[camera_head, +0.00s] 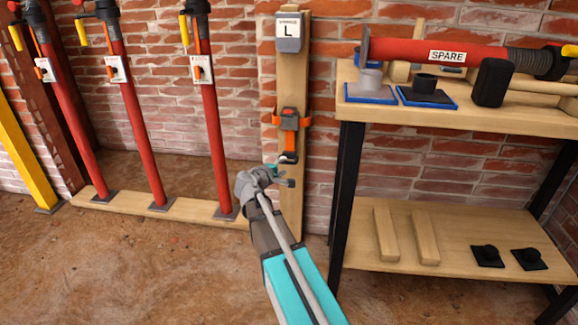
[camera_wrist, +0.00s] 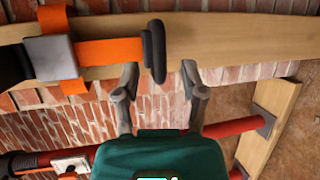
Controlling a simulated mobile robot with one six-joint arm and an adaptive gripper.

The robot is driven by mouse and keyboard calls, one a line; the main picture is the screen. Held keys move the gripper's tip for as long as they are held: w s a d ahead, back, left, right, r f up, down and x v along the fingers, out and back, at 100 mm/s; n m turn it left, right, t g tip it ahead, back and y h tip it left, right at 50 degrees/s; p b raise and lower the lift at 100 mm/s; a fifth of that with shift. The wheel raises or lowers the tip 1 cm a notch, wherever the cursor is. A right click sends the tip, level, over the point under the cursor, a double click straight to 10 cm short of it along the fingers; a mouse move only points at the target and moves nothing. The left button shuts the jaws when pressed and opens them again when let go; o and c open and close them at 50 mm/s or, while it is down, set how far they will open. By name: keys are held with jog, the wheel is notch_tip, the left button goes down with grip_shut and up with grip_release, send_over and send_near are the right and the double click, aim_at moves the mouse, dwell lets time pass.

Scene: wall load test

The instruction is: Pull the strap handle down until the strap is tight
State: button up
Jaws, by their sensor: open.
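An orange strap (camera_head: 290,141) hangs from a grey and orange buckle (camera_head: 289,119) on an upright wooden post (camera_head: 293,83). A dark handle (camera_head: 288,157) is at the strap's lower end. My gripper (camera_head: 283,176) is open just below the handle. In the wrist view, the strap (camera_wrist: 110,51) runs sideways from the buckle (camera_wrist: 52,57) to the black handle (camera_wrist: 154,48). One end of the handle shows between the tips of my open gripper (camera_wrist: 160,72). The fingers are not closed on it. I cannot tell how deep the handle sits between them.
A grey box marked L (camera_head: 289,32) is on the post's top. Red props (camera_head: 212,120) stand on a wooden sill at left. A wooden workbench (camera_head: 490,118) with a red spare prop (camera_head: 430,50) stands close at right. Brick wall is behind; the floor in front is bare.

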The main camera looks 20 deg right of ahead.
aim_at(288, 162)
jog(key=shift+b+x, duration=0.3)
jog(key=shift+x, duration=1.75)
grip_shut()
